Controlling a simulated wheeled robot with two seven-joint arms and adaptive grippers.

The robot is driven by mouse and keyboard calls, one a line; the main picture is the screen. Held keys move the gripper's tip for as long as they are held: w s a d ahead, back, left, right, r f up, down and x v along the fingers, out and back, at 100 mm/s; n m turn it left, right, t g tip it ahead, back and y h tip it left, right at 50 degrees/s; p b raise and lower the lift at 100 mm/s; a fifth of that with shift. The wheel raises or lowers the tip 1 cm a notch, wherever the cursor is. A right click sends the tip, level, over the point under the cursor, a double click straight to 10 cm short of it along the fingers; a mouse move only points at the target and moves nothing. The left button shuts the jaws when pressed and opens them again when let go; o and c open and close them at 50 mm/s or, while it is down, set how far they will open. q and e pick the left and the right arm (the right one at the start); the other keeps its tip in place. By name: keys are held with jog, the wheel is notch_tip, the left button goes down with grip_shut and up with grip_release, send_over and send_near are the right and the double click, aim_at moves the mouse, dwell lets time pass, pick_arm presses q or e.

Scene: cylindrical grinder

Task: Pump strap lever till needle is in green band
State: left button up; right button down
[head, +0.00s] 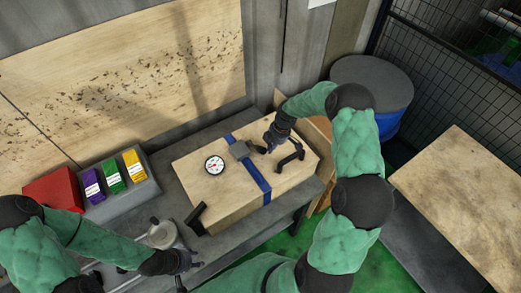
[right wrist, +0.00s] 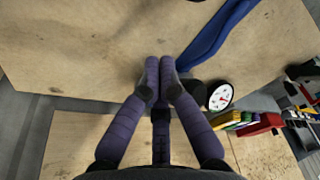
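A wooden crate (head: 230,195) with a blue strap (head: 256,181) around it stands on the grey bench. A dark grey ratchet (head: 239,150) sits on the strap, with a short black lever end at its right. The round white gauge (head: 214,165) lies left of the strap and also shows in the right wrist view (right wrist: 220,97). Its needle and green band are too small to read. My right gripper (head: 269,147) is right beside the lever end. In the right wrist view its purple fingers (right wrist: 160,64) are together, with nothing visible between them. My left gripper (head: 190,262) is low, in front of the crate; its fingers are unclear.
Black handles stand on the crate's right (head: 290,156) and near left corner (head: 196,217). Left on the bench are a red box (head: 54,190) and a grey holder with coloured packs (head: 114,176). A blue drum (head: 391,122) and a wooden-topped table (head: 465,200) stand right.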

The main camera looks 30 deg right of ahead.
jog(key=v, duration=1.2)
dwell(0.6)
